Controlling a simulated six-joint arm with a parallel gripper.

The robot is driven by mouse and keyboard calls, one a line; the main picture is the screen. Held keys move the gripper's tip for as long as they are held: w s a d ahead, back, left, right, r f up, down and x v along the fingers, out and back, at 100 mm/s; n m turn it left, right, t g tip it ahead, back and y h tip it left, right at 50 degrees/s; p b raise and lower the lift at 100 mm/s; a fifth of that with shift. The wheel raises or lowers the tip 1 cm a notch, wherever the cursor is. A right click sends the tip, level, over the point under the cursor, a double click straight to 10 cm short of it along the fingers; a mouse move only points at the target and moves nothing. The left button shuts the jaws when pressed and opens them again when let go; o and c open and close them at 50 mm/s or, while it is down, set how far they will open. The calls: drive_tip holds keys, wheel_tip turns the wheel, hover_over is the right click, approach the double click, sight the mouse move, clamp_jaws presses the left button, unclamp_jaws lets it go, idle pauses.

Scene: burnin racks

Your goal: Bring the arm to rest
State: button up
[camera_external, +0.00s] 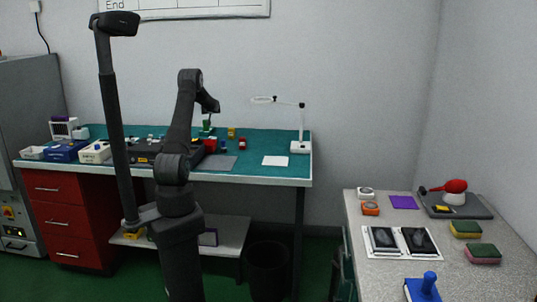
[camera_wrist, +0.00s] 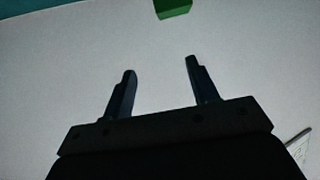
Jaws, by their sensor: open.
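My gripper (camera_wrist: 159,68) shows in the wrist view with its two dark fingers apart and nothing between them. Behind the fingers is a plain pale surface, with a green block-like thing (camera_wrist: 173,8) at the top edge. In the external view my arm stands upright in front of the teal-topped workbench (camera_external: 262,178), its upper end bent over to the right above the bench. The gripper's fingers cannot be made out there.
A white ring lamp (camera_external: 300,146), a white sheet (camera_external: 275,161) and small coloured parts are on the bench. Bins (camera_external: 96,152) line its left end. At right, a grey table (camera_external: 380,280) holds a red bulb blower (camera_external: 455,186), sponges (camera_external: 483,253) and a blue-handled tool (camera_external: 428,283).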

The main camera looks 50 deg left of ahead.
drive_tip(key=w+d+r, duration=0.4)
drive_tip(key=w+d, duration=0.1)
drive_tip(key=d, duration=0.5)
drive_tip(key=shift+s+a+f, duration=0.75)
drive_tip(key=shift+a+f, duration=0.6)
drive_tip(key=shift+a, duration=0.6)
drive_tip(key=shift+s+a+f, duration=0.7)
drive_tip(key=shift+a+f, duration=0.65)
drive_tip(key=shift+a, duration=0.65)
drive_tip(key=shift+s+a+f, duration=0.75)
drive_tip(key=shift+a+f, duration=0.6)
drive_tip(key=shift+a, duration=0.6)
